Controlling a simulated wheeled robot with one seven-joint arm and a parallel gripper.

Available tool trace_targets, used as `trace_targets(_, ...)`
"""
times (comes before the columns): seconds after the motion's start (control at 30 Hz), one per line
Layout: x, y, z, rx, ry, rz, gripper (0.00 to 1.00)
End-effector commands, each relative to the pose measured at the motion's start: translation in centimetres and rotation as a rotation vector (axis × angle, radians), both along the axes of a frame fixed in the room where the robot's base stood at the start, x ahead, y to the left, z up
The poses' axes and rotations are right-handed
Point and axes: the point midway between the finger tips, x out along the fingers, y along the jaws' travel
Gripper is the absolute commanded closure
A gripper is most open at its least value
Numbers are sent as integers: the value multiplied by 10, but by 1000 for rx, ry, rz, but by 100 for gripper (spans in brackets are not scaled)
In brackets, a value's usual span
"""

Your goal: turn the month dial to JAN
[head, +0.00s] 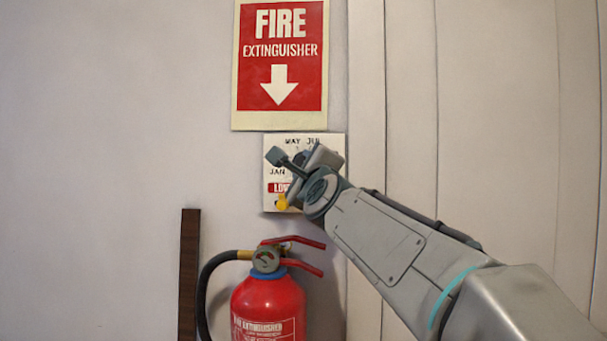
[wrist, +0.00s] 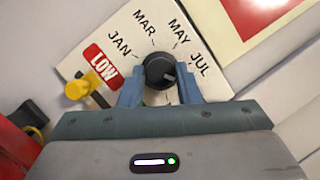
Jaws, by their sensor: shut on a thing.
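The month dial is a round black knob (wrist: 159,71) on a cream panel (wrist: 92,48), with JAN, MAR, MAY and JUL printed around it. My gripper (wrist: 160,86) has its two blue-grey fingers on either side of the knob and is shut on it. A pale mark on the knob's face sits toward its lower right in the wrist view, on the JUL side and away from JAN. The lower labels are hidden behind my gripper. In the head view my gripper (head: 308,165) covers the knob, and the panel (head: 330,141) shows around it.
A red fire extinguisher (head: 268,305) hangs below. A FIRE EXTINGUISHER sign (head: 281,62) is above. The wall (head: 110,130) at left is bare.

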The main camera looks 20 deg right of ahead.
Motion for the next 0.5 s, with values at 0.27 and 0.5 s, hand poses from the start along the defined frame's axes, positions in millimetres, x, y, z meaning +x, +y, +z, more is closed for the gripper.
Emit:
trace_targets(0.27, -1, -3, 4, -245, 101, -4, 93)
trace_targets(0.5, -1, -3, 7, -454, 190, -4, 93)
